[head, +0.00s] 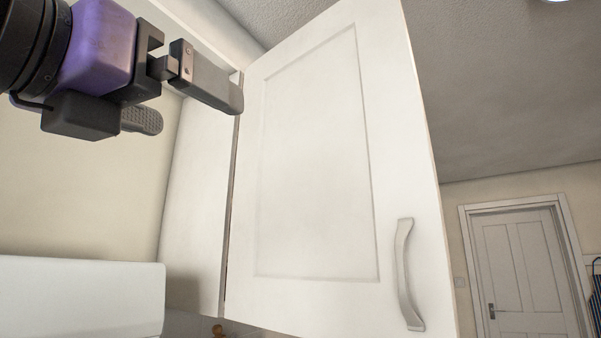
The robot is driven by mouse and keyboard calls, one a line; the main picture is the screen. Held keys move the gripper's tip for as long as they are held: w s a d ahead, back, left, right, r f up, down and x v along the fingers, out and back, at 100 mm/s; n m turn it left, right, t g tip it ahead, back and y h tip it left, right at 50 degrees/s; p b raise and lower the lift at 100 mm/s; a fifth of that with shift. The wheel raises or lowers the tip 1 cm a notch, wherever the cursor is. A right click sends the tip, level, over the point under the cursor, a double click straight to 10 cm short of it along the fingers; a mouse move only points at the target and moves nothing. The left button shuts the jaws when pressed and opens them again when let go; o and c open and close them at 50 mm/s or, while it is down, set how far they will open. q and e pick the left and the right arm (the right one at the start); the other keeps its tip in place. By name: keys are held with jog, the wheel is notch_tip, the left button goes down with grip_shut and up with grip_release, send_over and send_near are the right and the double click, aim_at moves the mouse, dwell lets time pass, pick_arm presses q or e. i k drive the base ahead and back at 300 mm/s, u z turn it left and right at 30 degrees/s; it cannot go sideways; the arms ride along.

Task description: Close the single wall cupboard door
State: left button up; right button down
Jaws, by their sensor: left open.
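The white wall cupboard door (318,170) fills the middle of the head view. It has a recessed panel and a curved metal handle (405,275) near its lower right corner. A dark gap runs down its left edge beside the white cupboard side (197,200); how far the door stands open is hard to tell. My left gripper (192,106) is at the upper left, its fingers apart and empty. One finger overlaps the door's upper left edge in the picture; whether it touches cannot be told. My right gripper is not in view.
A white room door (525,270) is far off at the right. The space to the right of the cupboard door looks clear.

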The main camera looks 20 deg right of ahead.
aim_at(338, 229)
jog(key=k, duration=1)
